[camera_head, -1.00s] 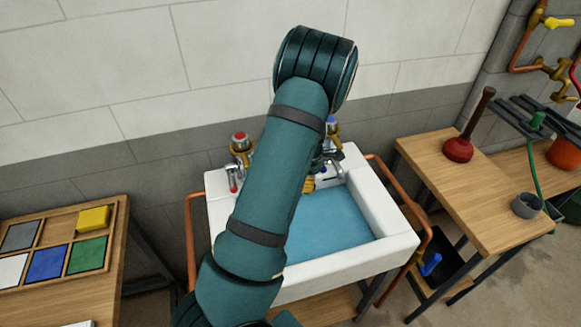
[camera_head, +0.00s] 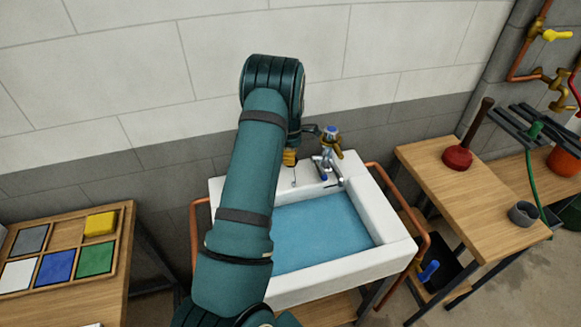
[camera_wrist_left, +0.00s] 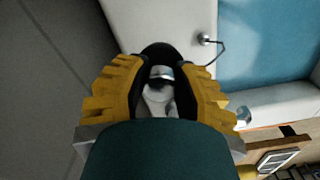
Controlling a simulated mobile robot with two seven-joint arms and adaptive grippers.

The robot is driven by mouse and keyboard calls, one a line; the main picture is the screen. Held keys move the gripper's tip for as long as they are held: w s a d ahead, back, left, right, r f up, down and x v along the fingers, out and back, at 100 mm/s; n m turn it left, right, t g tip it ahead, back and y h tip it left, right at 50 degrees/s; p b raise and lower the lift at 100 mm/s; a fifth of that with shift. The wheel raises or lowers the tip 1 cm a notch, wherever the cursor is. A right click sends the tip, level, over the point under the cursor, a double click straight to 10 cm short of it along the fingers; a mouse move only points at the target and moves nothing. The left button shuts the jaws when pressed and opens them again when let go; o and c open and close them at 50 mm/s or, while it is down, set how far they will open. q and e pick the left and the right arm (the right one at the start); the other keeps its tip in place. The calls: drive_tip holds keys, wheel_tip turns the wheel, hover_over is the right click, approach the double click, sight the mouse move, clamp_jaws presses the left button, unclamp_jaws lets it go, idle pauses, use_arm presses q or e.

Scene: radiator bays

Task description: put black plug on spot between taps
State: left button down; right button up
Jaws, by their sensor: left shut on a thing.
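My left gripper (camera_head: 290,157) is over the back ledge of the white sink (camera_head: 385,258), left of the blue-topped tap (camera_head: 331,143). In the left wrist view its yellow fingers (camera_wrist_left: 163,72) are closed around a black rounded thing (camera_wrist_left: 159,49), which looks like the black plug. A pale and silvery shape shows between the fingers; I cannot tell what it is. In the head view my arm hides the red-topped tap and the plug. The bare ledge between the taps (camera_head: 308,177) shows partly, just below the gripper. My right gripper is not in view.
Blue water (camera_head: 325,230) fills the basin. Copper pipes (camera_head: 424,240) run beside the sink. A wooden table with a colored-block tray (camera_head: 128,222) is at left. A bench at right holds a red plunger (camera_head: 458,157) and a grey cup (camera_head: 523,212). A chrome stud (camera_wrist_left: 204,39) is on the ledge.

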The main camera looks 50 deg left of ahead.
sight(291, 173)
use_arm(q)
drive_tip(key=shift+f, duration=2.3)
drive_tip(key=shift+f, duration=0.15)
drive_tip(key=c, duration=0.8)
unclamp_jaws()
drive_tip(key=shift+o, duration=0.2)
wheel_tip(291, 173, up, 12)
drive_tip(key=shift+r+p, duration=0.2)
drive_tip(key=shift+p, duration=0.1)
